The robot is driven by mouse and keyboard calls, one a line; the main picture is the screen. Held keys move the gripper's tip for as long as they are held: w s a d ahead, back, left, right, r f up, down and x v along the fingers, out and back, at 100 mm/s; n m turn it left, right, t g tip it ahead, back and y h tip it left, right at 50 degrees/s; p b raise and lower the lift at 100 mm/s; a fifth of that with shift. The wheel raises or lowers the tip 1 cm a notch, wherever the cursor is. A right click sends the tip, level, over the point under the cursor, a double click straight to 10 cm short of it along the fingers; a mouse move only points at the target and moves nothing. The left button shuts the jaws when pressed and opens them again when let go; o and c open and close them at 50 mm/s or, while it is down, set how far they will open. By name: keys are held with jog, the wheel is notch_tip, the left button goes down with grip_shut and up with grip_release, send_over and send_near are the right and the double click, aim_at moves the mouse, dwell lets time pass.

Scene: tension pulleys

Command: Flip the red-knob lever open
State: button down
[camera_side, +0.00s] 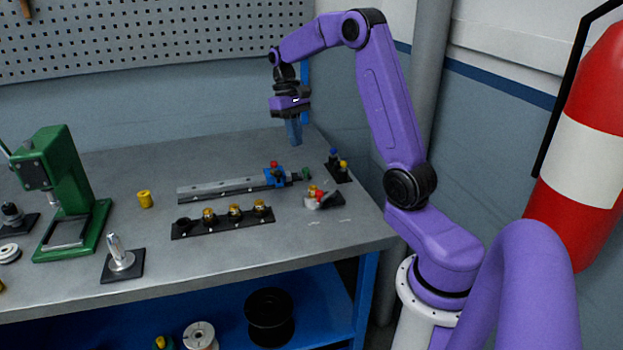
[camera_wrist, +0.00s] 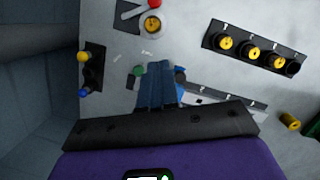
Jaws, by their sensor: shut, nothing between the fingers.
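My gripper (camera_side: 294,138) hangs above the back right of the bench, its blue fingers pointing down. The fingers are shut with nothing between them, and they also show in the wrist view (camera_wrist: 160,66). A red lever (camera_side: 320,195) sits on a small pale fixture with a yellow pulley (camera_side: 312,190), below and in front of the gripper. In the wrist view the red lever (camera_wrist: 158,6) lies at the top edge beside the yellow pulley (camera_wrist: 152,23).
The rail (camera_side: 225,188) carries a green knob (camera_side: 305,173) at its right end. A black strip (camera_side: 222,222) holds several yellow pulleys. A small black holder (camera_side: 338,172) with blue and yellow pegs stands right. A green press (camera_side: 60,185) stands left.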

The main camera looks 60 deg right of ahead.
aim_at(321, 193)
jog(key=x, duration=1)
jog(key=shift+s+a+f, duration=0.1)
jog(key=shift+s+f, duration=0.05)
jog(key=shift+s, duration=0.05)
jog(key=shift+s+a, duration=0.2)
jog(key=shift+s, duration=0.3)
jog(key=shift+s+a, duration=0.15)
jog(key=shift+s, duration=0.3)
jog(key=shift+s+a+f, duration=0.15)
jog(key=shift+s+a, duration=0.1)
jog(key=shift+s, duration=0.5)
jog(key=shift+s+a+n, duration=0.3)
jog(key=shift+s+n, duration=0.15)
jog(key=shift+n, duration=0.45)
jog(key=s+n, duration=0.1)
jog(key=n+h, duration=0.1)
jog(key=n, duration=0.1)
jog(key=shift+s+a, duration=0.35)
jog(key=shift+s, duration=0.05)
jog(key=s+n, duration=0.1)
jog(key=n, duration=0.1)
jog(key=s+n+h, duration=0.1)
jog(key=s+n, duration=0.1)
jog(key=n, duration=0.1)
jog(key=shift+s+d, duration=0.15)
jog(key=shift+s, duration=0.3)
